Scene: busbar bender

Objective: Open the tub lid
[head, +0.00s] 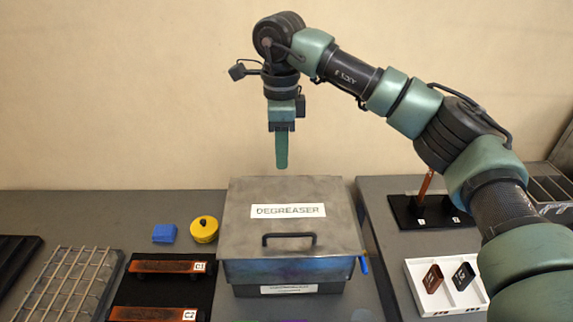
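The degreaser tub (286,271) stands on the grey table in the middle of the head view. Its grey metal lid (245,236) is down on the tub and bears a white label reading DEGREASER. A dark bar handle (289,235) sits near the lid's front edge. My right gripper (282,165) points straight down above the back of the lid, apart from the handle. Its fingers line up as one green shape, so their gap is hidden. My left gripper is not in view.
Left of the tub are a yellow round container (204,231), a blue block (165,233), copper bars labelled C1 (167,267) and C2 (153,314) on black mats, and a wire rack (68,284). A white tray (418,285) stands at right. A blue lever (364,265) juts from the tub's right side.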

